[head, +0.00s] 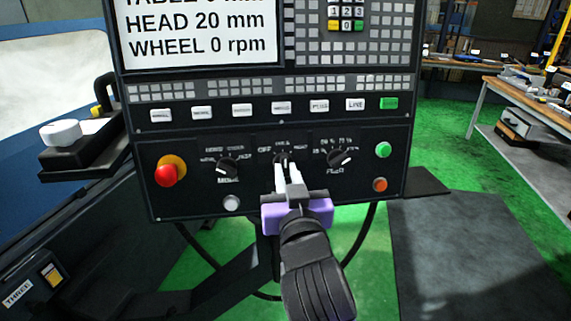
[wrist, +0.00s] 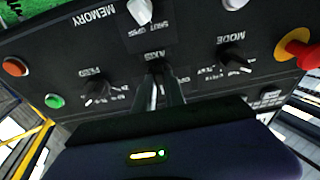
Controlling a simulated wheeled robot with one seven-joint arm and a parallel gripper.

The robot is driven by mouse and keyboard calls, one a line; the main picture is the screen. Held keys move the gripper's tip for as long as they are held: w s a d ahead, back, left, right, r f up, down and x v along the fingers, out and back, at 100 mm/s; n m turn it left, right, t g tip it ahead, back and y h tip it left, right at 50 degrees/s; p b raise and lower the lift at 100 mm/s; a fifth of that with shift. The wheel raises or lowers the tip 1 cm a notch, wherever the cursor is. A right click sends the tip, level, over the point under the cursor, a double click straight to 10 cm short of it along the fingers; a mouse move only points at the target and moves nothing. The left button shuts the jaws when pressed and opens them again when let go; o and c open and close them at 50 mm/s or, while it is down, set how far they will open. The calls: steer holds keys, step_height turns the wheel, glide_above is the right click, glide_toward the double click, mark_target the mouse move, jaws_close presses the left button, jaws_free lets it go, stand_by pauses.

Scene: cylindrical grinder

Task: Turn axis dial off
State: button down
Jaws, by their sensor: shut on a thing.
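The black axis dial (head: 282,157) is the middle one of three dials on the lower part of the control panel (head: 255,212), with an "OFF" label at its upper left. My gripper (head: 285,168) reaches up to it from below and its fingers are shut on the dial. The wrist view shows the fingertips (wrist: 161,82) at the dial under the "AXIS" label. The fingers cover most of the dial, so its pointer direction is hard to tell.
The mode dial (head: 228,167) is left of the axis dial, and the feed dial (head: 340,157) is right. A red emergency stop (head: 167,174) is at the far left. Green (head: 382,150) and orange (head: 379,184) buttons are at the right. A white knob (head: 231,203) sits below the mode dial.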

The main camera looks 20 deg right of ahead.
steer(key=n+p, duration=0.1)
steer(key=n+y+p, duration=0.1)
steer(key=n+p, duration=0.3)
steer(key=shift+d+r+y, duration=0.2)
steer(key=shift+r+y, duration=0.05)
steer(key=shift+y, duration=0.05)
steer(key=n+y+p, duration=0.1)
steer(key=n+p, duration=0.2)
steer(key=p, duration=0.1)
steer(key=shift+n, duration=0.4)
steer(key=shift+f+p, duration=0.1)
steer(key=shift+p, duration=0.3)
steer(key=shift+f+n, duration=0.15)
steer(key=shift+n, duration=0.35)
steer(key=c, duration=1.4)
jaws_free()
steer(key=shift+s, duration=0.15)
